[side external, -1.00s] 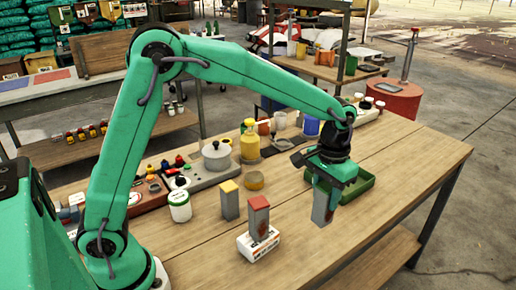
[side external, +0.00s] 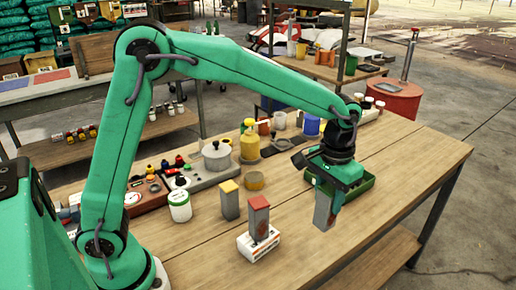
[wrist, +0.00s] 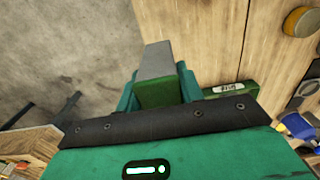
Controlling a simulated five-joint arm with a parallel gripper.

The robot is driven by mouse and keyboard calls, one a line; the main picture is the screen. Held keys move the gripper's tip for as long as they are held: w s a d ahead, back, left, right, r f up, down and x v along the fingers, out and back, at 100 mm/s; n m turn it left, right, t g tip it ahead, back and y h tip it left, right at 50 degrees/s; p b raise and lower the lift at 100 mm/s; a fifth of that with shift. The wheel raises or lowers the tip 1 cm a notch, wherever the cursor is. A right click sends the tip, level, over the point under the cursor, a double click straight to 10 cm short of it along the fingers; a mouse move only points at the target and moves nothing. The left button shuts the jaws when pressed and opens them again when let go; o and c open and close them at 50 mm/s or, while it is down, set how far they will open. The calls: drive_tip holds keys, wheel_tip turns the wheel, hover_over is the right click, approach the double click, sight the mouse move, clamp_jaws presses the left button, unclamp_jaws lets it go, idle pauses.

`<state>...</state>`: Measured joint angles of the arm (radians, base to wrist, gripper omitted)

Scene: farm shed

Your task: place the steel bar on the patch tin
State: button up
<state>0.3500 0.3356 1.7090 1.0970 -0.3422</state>
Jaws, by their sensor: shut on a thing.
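My gripper (side external: 330,184) is shut on a grey bar (side external: 324,209), which I take as the steel bar. The bar hangs upright, its lower end close to the tabletop; I cannot tell whether it touches. In the wrist view the grey bar (wrist: 156,61) has a green end (wrist: 158,94) between the jaws. A small white tin (side external: 249,249) with orange marking, probably the patch tin, lies on the table left of my gripper. A red-topped grey bar (side external: 259,217) stands upright on it.
A yellow-topped grey bar (side external: 230,200) stands behind the tin. A green tray (side external: 368,183) is just behind my gripper. The table's front right is clear.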

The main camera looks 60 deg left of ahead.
drive_tip(key=a+r, duration=0.2)
drive_tip(key=a, duration=0.9)
drive_tip(key=w+a+r, duration=0.1)
drive_tip(key=a+r, duration=0.1)
drive_tip(key=a, duration=0.8)
drive_tip(key=shift+a, duration=0.35)
drive_tip(key=shift+w, duration=0.1)
drive_tip(key=w+a+f, duration=0.2)
drive_tip(key=a+f, duration=0.5)
drive_tip(key=a, duration=0.4)
drive_tip(key=shift+a, duration=0.2)
drive_tip(key=shift+f, duration=2.05)
drive_tip(key=o, duration=1.2)
drive_tip(key=shift+f, duration=0.15)
drive_tip(key=shift+c, duration=0.2)
